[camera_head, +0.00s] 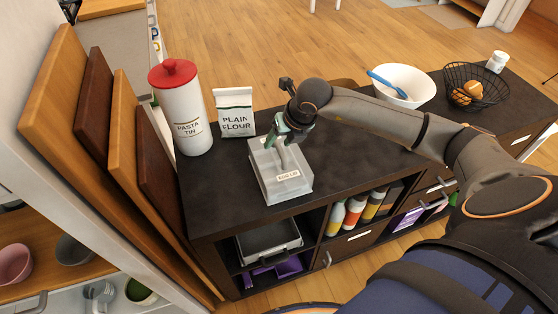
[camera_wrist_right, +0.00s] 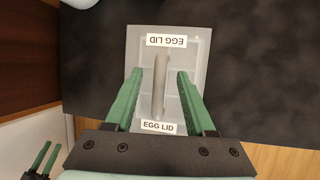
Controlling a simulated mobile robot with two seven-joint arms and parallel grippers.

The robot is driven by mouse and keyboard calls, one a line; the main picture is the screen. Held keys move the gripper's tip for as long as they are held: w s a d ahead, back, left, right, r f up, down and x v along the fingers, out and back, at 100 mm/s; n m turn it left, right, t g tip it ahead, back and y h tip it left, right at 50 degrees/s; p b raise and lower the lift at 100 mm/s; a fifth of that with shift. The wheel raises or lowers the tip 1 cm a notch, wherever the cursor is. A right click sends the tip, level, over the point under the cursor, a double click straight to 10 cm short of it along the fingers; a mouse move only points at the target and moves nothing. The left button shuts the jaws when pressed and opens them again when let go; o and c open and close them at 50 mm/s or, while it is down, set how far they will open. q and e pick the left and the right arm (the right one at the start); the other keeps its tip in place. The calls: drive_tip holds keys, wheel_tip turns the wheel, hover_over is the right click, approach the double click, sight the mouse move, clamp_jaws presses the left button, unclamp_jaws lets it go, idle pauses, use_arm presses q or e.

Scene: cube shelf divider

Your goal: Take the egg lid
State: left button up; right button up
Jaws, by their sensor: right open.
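The egg lid (camera_head: 290,178) is a pale translucent lid with a raised bar handle and "EGG LID" labels. It sits on a clear box (camera_head: 287,193) on the dark shelf top. In the right wrist view the lid (camera_wrist_right: 190,60) lies below my right gripper, with its handle (camera_wrist_right: 160,85) between the fingers. My right gripper (camera_wrist_right: 157,90) is open, its green fingers on either side of the handle with gaps showing. In the head view the right gripper (camera_head: 284,134) is over the lid's far part. My left gripper (camera_wrist_right: 42,158) shows small at the wrist view's lower left, fingers apart.
A pasta tin (camera_head: 181,110) and a plain flour bag (camera_head: 234,112) stand left of and behind the box. A white bowl (camera_head: 408,82) and a black wire basket (camera_head: 478,85) are at the right. Wooden boards (camera_head: 75,130) rise at the left. The counter's front (camera_head: 225,205) is clear.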

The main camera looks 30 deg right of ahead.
idle(0.4)
clamp_jaws()
drive_tip(key=shift+f, duration=0.1)
idle(1.2)
